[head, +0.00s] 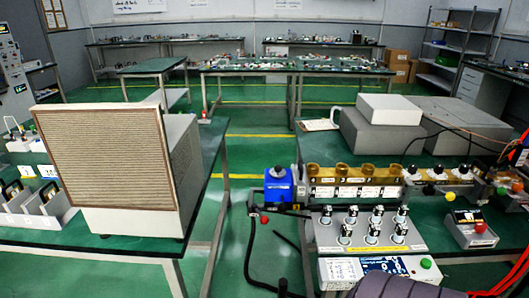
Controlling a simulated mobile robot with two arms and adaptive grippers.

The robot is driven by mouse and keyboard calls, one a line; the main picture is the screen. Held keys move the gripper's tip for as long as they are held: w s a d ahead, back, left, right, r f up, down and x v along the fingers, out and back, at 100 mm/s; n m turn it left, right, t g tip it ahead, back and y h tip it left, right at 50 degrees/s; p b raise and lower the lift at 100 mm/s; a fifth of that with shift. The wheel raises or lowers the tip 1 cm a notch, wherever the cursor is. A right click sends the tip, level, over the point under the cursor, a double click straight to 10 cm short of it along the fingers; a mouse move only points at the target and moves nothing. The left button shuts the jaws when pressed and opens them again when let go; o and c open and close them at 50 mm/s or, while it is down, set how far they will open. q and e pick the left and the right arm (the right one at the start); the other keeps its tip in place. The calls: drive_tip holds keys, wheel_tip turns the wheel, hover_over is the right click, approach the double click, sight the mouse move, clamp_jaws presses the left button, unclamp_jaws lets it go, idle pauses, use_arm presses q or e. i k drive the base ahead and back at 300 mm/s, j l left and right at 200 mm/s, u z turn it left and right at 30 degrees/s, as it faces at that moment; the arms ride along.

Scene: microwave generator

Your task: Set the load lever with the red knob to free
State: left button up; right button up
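A small grey box (470,229) with a dark labelled face stands on the right bench. A red knob (480,227) sits at its front right and looks like the knob of the load lever. The lever's shaft and position are too small to read. Another small red knob (265,220) shows by the black hose below a blue unit (278,187); I cannot tell what it belongs to.
Left of the box are a row of brass-coloured units (355,174) and a panel of several silver-and-black knobs (361,229). A panel with a green button (426,263) is in front. A large grille-fronted cabinet (104,155) fills the left bench. Green floor lies between the benches.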

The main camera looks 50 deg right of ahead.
sight(263, 219)
drive_tip(key=z, duration=1.6)
drive_tip(key=i+j, duration=0.1)
drive_tip(key=j, duration=0.25)
drive_tip(key=i+j+u, duration=0.15)
drive_tip(key=j, duration=0.15)
drive_tip(key=i+j, duration=0.1)
drive_tip(key=j, duration=0.25)
drive_tip(key=i+j+u, duration=0.15)
drive_tip(key=j, duration=0.15)
drive_tip(key=k, duration=0.05)
